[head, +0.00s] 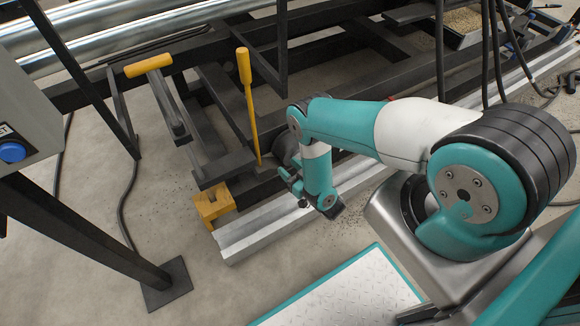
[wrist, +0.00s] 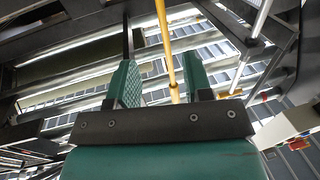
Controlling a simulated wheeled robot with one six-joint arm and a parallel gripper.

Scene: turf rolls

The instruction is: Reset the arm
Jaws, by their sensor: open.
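My arm, teal and white, is bent in the head view, with its lower part hanging down beside the black frame. My gripper (wrist: 160,82) shows in the wrist view with two teal, ridged fingers spread apart. No object touches both fingers. A yellow rod (wrist: 165,45) appears between the fingers in the wrist view, but I cannot tell its depth or whether it touches. A yellow upright lever (head: 247,95) stands just left of the arm in the head view. The fingers are hard to make out there.
A black steel frame (head: 215,140) with a yellow-handled lever (head: 148,66) lies behind and left of the arm. A yellow block (head: 213,203) sits at the end of a silver rail (head: 245,235). A grey box with a blue button (head: 12,152) is at left.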

